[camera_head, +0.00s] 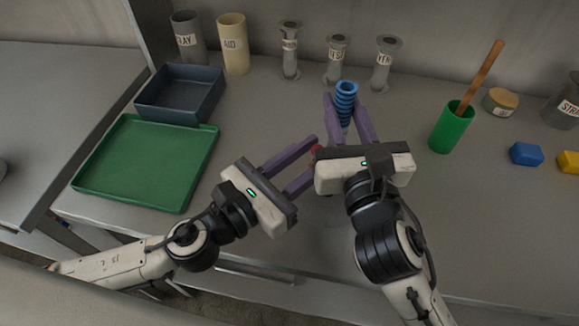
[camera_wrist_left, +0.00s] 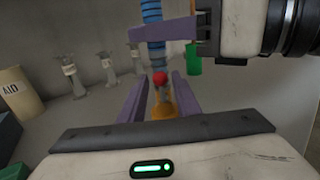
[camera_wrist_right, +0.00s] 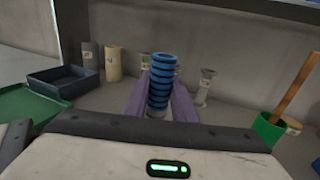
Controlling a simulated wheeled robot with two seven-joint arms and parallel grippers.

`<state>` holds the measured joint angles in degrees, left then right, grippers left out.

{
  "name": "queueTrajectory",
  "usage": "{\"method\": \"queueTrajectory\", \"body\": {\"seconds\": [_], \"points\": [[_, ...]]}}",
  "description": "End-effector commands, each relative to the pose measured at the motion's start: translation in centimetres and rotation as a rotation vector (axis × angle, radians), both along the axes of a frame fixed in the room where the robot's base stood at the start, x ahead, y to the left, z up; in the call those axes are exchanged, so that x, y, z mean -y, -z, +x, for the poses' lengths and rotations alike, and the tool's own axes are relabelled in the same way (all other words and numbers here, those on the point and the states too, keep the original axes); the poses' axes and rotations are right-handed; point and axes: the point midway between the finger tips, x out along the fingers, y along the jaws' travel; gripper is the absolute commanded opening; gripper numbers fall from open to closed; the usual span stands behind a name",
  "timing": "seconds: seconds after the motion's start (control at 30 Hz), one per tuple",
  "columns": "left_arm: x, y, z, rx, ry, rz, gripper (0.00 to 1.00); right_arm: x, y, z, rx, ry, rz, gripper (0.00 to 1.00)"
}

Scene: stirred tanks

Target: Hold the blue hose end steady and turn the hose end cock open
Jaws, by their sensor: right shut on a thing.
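The blue hose end (camera_head: 346,93) stands upright with a ribbed blue top, and shows in the right wrist view (camera_wrist_right: 161,80). My right gripper (camera_head: 346,106) is shut on it, one finger on each side. The hose end cock shows a red knob (camera_wrist_left: 160,78) in the left wrist view, below the blue hose (camera_wrist_left: 152,28), with an orange part (camera_wrist_left: 164,108) nearer. My left gripper (camera_wrist_left: 161,82) is open, its fingers either side of the cock with gaps; I cannot tell any contact. In the head view, my right gripper hides most of the cock.
A green tray (camera_head: 147,204) and a dark bin (camera_head: 150,113) lie left. Grey and cream cups and several small labelled grey vessels stand along the back. A green cup (camera_head: 447,137) with a wooden stick, a blue block (camera_head: 525,154) and a yellow block (camera_head: 569,162) are right.

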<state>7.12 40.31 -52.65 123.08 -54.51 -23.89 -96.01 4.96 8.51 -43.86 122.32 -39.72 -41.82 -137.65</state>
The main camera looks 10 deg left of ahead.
Motion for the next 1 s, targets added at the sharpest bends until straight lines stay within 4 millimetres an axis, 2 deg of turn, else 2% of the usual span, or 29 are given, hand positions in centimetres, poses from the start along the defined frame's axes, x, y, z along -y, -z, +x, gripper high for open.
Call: {"method": "queueTrajectory", "body": {"seconds": [0.23, 0.53, 0.7, 1.0], "points": [[-2.5, 0.2, -3.6, -0.007, 0.002, 0.002, 0.3, 0.0, 0.1, 0.0, -0.001, 0.001, -0.001, 0.0], [-5.1, 0.1, -7.2, -0.005, 0.001, 0.001, 0.3, 0.0, 0.1, 0.0, -0.001, 0.0, -0.001, 0.0], [-6.1, 0.1, -8.5, -0.004, 0.0, 0.001, 0.3, 0.0, 0.1, 0.0, -0.001, 0.0, 0.0, 0.0], [-6.5, 0.0, -9.1, -0.001, 0.001, -0.002, 0.3, 0.0, 0.0, 0.0, -0.001, 0.0, 0.0, 0.0]]}}
